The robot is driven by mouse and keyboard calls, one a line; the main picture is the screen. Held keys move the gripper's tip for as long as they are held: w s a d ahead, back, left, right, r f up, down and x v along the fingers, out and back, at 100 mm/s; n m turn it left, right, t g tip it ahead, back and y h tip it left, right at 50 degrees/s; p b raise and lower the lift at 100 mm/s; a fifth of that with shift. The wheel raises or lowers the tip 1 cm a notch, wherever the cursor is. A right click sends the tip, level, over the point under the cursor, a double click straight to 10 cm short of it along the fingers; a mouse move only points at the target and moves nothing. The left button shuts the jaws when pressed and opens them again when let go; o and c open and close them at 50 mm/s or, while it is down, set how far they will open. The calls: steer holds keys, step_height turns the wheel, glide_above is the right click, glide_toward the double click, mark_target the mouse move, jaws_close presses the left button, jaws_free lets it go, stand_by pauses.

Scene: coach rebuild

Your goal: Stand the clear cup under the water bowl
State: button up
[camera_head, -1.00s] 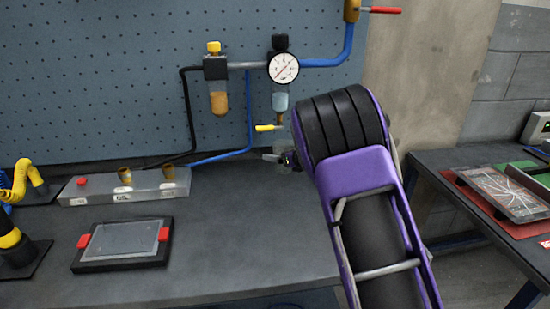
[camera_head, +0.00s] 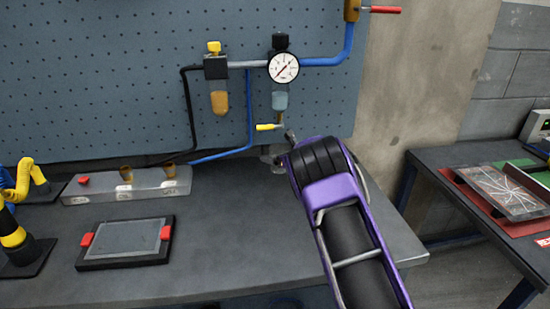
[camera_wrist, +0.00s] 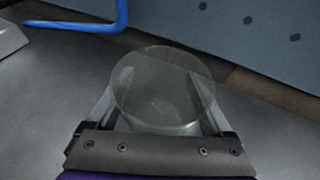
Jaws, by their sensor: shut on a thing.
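The clear cup (camera_wrist: 165,88) is between the two fingers of my gripper (camera_wrist: 160,108) in the wrist view, which looks down onto its round rim. In the head view the cup (camera_head: 271,154) shows faintly, low over the back of the bench and partly hidden by my arm. The water bowl (camera_head: 280,99), clear with pale blue liquid, hangs beneath the pressure gauge (camera_head: 283,67), with a drain and yellow lever (camera_head: 268,127) below it. The cup appears below this bowl in the picture. I cannot tell whether the cup's base touches the bench.
An amber bowl (camera_head: 219,101) hangs to the left on the same pipe. A blue hose (camera_head: 225,154) runs down to a grey block (camera_head: 125,187) on the bench. A tablet-like panel (camera_head: 125,240) lies in front. The bench (camera_head: 220,240) is clear between panel and arm.

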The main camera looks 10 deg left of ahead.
steer(key=shift+w+f, duration=0.2)
steer(key=shift+f, duration=0.05)
steer(key=shift+f, duration=0.2)
steer(key=o, duration=1.1)
steer(key=shift+r, duration=0.1)
steer(key=shift+r, duration=0.1)
steer(key=shift+r, duration=0.1)
steer(key=v, duration=1.2)
steer(key=shift+b, duration=0.4)
